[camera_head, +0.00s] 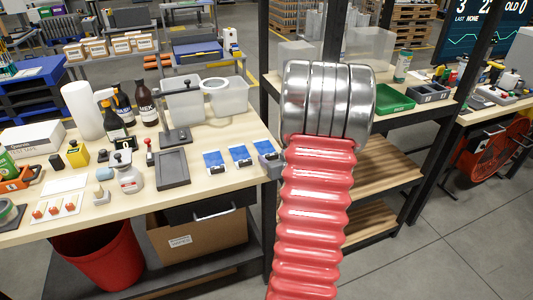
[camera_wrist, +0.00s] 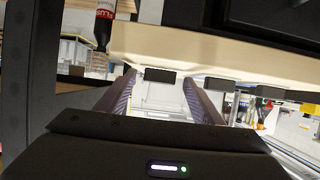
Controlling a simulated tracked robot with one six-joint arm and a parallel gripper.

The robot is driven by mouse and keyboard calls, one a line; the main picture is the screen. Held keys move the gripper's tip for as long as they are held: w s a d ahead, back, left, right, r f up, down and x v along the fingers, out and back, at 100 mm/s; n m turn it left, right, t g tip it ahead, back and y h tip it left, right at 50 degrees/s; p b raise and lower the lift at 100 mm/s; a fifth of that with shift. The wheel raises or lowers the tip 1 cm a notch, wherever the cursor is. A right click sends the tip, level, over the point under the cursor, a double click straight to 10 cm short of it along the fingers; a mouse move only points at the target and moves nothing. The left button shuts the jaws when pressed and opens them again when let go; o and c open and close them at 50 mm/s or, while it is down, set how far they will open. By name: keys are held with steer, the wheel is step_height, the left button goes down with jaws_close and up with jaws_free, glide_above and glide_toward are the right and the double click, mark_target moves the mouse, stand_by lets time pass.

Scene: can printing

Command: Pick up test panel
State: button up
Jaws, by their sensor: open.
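Three small blue-and-white panels lie in a row near the front right of the wooden table: the left panel (camera_head: 213,159), the middle panel (camera_head: 239,153) and the right panel (camera_head: 264,147). Each has a dark piece at its front end. Which one is the test panel I cannot tell. My gripper (camera_wrist: 159,78) is open and empty, its two fingers apart in the wrist view. A dark block (camera_wrist: 160,75) shows beyond and between the fingertips, apart from them. In the head view my arm hides most of the gripper, by the table's right front corner.
A grey tray (camera_head: 172,169) and a black stand (camera_head: 176,135) sit left of the panels. Clear bins (camera_head: 224,103) stand behind them. A black rack post (camera_head: 267,230) stands at the table's right end. A red bin (camera_head: 100,255) and a cardboard box (camera_head: 185,248) are below.

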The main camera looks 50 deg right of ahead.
steer(key=shift+c, duration=0.4)
steer(key=c, duration=1.1)
